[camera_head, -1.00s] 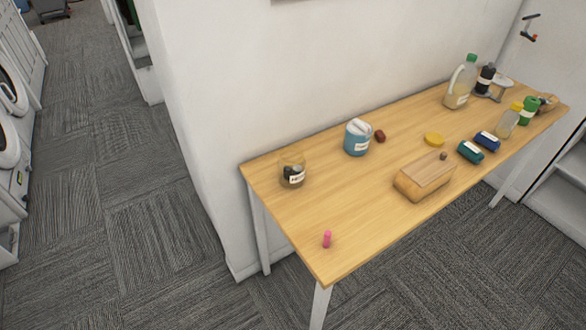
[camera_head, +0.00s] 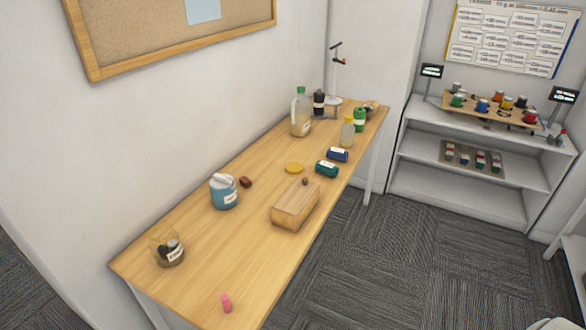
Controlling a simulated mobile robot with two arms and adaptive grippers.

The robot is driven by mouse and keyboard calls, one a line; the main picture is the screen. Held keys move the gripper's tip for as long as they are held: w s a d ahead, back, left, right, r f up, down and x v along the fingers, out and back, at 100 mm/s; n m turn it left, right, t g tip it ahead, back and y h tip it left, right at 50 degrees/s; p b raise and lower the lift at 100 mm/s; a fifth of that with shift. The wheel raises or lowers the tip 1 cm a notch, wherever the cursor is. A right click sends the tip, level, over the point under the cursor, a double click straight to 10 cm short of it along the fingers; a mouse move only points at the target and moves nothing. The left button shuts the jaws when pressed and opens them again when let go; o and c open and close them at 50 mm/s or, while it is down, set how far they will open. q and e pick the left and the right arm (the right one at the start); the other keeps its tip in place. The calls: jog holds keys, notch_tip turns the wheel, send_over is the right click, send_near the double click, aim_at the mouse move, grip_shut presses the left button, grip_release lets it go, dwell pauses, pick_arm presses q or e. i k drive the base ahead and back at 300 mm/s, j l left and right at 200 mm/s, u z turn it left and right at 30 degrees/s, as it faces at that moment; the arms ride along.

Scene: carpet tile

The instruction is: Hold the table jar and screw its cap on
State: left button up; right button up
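A clear glass jar (camera_head: 167,250) with a white label and dark contents stands upright at the near left end of the wooden table (camera_head: 240,260). No cap shows on it. A yellow round disc (camera_head: 294,168), which looks like a cap, lies flat near the middle of the table. A blue labelled container (camera_head: 224,193) with white material at its top stands between the jar and the disc, near the wall. I cannot tell for certain which container the task means. Neither of my grippers is in view.
A wooden box (camera_head: 296,205) sits near the front edge. A pink item (camera_head: 226,303) is at the near end. Blue (camera_head: 338,155) and teal (camera_head: 327,169) rolls, a jug (camera_head: 301,115) and bottles stand farther back. White shelves (camera_head: 470,180) stand beyond the table. Carpet right of it is clear.

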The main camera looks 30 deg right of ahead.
aim_at(164, 242)
jog(key=i+l+u, duration=0.25)
jog(key=l, duration=0.5)
jog(key=i+l+u, duration=0.2)
jog(key=l, duration=0.6)
jog(key=l+u, duration=0.25)
jog(key=l, duration=0.5)
jog(key=i+l+u, duration=0.1)
jog(key=l+u, duration=0.15)
jog(key=l, duration=0.6)
